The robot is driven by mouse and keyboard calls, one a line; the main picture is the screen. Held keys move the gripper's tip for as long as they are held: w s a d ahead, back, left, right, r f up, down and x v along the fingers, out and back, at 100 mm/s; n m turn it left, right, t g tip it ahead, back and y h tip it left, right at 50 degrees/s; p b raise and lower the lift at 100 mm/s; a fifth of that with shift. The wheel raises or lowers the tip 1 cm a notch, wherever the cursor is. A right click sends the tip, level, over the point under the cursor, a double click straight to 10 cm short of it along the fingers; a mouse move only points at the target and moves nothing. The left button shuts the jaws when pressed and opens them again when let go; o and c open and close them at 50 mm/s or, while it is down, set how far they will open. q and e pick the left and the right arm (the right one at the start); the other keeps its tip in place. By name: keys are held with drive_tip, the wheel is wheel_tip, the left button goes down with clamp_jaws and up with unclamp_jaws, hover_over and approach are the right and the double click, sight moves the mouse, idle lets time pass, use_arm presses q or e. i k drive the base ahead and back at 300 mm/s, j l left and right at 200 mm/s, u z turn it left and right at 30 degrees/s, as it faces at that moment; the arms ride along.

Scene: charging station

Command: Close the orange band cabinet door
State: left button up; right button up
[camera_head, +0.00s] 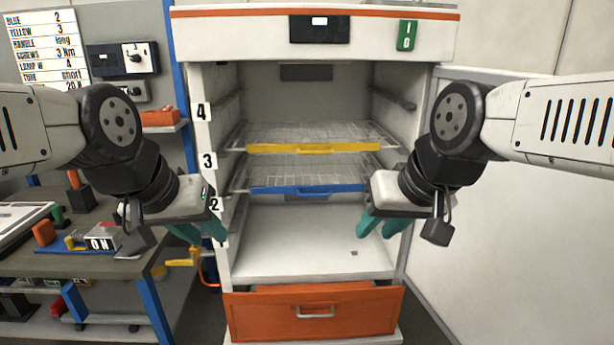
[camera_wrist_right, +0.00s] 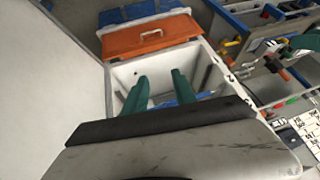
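The white cabinet has an orange band (camera_head: 300,13) along its top, and its front is open, showing the interior. A large white panel (camera_head: 500,190) stands to the right of the opening and looks like the door swung open; a white panel also shows in the right wrist view (camera_wrist_right: 60,65). No handle shows on it. My right gripper (camera_head: 384,226) is in front of the opening's right side, its teal fingers apart and empty; they also show in the right wrist view (camera_wrist_right: 160,88). My left gripper (camera_head: 200,222) is by the cabinet's left edge, fingers apart, partly hidden by its wrist.
A yellow-fronted rack (camera_head: 313,148) and a blue-fronted rack (camera_head: 316,189) sit inside the cabinet. An orange drawer (camera_head: 350,312) with a handle is below. A workbench (camera_head: 95,262) with tools stands left. The cabinet floor (camera_head: 300,250) is mostly clear.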

sight(528, 259)
drive_tip(key=z, duration=0.5)
drive_tip(key=k+l+z, duration=0.1)
drive_tip(key=z, duration=0.35)
drive_tip(key=k+z, duration=0.1)
drive_tip(key=z, duration=0.4)
drive_tip(key=l+z, duration=0.1)
drive_tip(key=z, duration=0.35)
drive_tip(key=l+z, duration=0.1)
drive_tip(key=z, duration=0.4)
